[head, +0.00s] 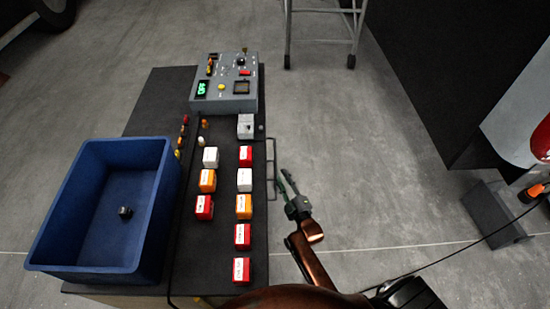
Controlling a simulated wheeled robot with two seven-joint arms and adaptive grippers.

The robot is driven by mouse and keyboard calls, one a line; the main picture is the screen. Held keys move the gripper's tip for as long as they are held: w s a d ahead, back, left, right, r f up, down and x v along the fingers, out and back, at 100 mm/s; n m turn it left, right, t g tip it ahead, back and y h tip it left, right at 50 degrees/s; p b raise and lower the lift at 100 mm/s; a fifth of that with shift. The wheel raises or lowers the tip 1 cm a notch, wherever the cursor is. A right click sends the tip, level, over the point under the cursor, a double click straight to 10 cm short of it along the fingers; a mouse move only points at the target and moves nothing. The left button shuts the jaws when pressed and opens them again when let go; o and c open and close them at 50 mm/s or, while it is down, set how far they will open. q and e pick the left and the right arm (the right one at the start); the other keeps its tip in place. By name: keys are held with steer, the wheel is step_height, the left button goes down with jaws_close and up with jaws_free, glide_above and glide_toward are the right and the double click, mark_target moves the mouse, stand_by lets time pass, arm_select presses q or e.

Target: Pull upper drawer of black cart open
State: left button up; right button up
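The black cart (155,95) stands left of centre, seen from above, so its drawer fronts are hidden. A thin dark bar handle (274,160) sticks out from its right side; I cannot tell which drawer it belongs to. My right gripper (281,178) is just right of the handle's near end, its fingers pointing up-left toward the bar. The fingers look spread apart with nothing between them. Whether a fingertip touches the bar is not clear. My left gripper is not in view.
A blue bin (62,205) holding a small dark part, several red, white and orange boxes (242,271) and a grey control panel (225,105) occupy the cart top. The floor (370,160) right of the cart is clear. A cable and a grey block (490,215) lie further right.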

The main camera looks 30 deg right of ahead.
mark_target(275, 157)
steer(key=shift+t+h, duration=0.4)
steer(key=shift+t, duration=0.3)
steer(key=x, duration=0.3)
steer(key=r+b+x, duration=0.1)
steer(key=x, duration=0.5)
steer(key=shift+r, duration=0.4)
jaws_close()
